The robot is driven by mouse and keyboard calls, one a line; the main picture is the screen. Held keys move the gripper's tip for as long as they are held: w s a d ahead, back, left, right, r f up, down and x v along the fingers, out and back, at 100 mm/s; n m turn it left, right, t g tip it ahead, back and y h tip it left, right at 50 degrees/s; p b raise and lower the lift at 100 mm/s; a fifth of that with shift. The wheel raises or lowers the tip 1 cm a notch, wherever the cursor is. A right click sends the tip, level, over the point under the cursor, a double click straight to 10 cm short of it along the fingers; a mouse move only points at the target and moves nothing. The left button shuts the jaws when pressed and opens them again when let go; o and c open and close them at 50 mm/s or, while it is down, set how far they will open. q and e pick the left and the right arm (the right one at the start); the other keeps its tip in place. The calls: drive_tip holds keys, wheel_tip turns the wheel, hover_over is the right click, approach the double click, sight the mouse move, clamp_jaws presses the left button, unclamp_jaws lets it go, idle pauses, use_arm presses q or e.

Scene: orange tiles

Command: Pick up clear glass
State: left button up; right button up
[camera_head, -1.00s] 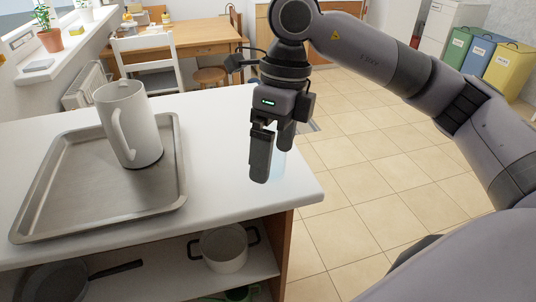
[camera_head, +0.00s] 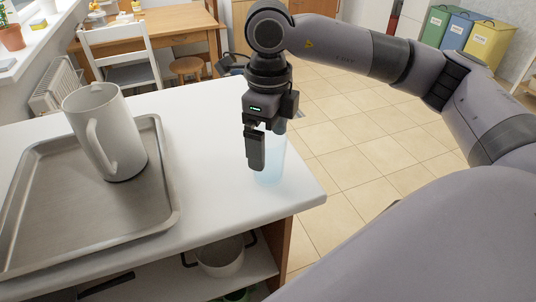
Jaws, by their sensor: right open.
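The clear glass (camera_head: 270,168) is a faint, bluish see-through shape standing near the right edge of the white counter (camera_head: 215,185). My right gripper (camera_head: 264,160) points down at the glass from above, with its jaws open. Its near finger overlaps the glass in the picture and partly hides it. I cannot tell whether the fingers touch the glass or stand around it. My left gripper is out of view.
A white pitcher (camera_head: 110,140) stands on a metal tray (camera_head: 60,235) at the left of the counter. A pot (camera_head: 220,258) sits on the shelf below. The counter between tray and glass is clear. A wooden table (camera_head: 165,38) and white chair (camera_head: 120,55) stand behind.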

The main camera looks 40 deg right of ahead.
drive_tip(key=shift+f, duration=0.45)
drive_tip(key=shift+c, duration=0.3)
drive_tip(key=c, duration=1)
drive_tip(key=shift+c, duration=0.7)
drive_tip(key=shift+r, duration=0.1)
